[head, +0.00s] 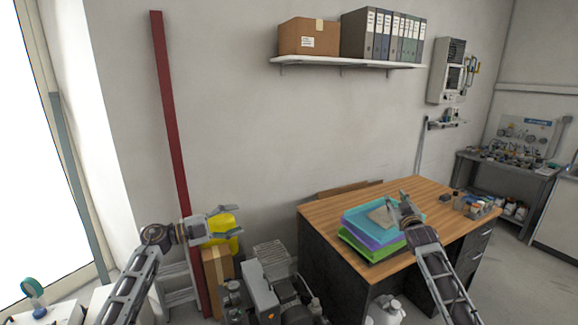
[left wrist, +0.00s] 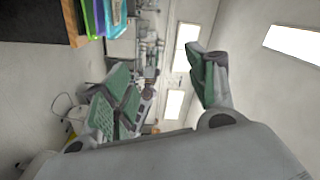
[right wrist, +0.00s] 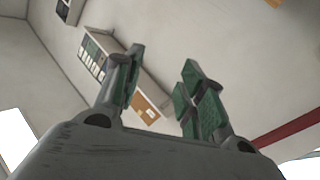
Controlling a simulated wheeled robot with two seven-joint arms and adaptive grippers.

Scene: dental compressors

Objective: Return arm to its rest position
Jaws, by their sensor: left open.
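My left gripper (head: 222,225) is at the left of the head view, in front of a yellow object (head: 224,243) near the wall. In the left wrist view its green-padded fingers (left wrist: 165,90) stand wide apart with nothing between them. My right gripper (head: 398,204) is above the wooden desk, in front of the stacked trays. In the right wrist view its two fingers (right wrist: 158,95) are apart, with only the wall and shelf visible behind the gap.
The desk (head: 330,213) carries stacked coloured trays (head: 362,236) and small bottles (head: 472,206). Compressor machinery (head: 262,290) stands on the floor left of the desk. A red post (head: 170,130) leans on the wall. A shelf (head: 350,64) holds a cardboard box (head: 308,37) and binders (head: 382,36).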

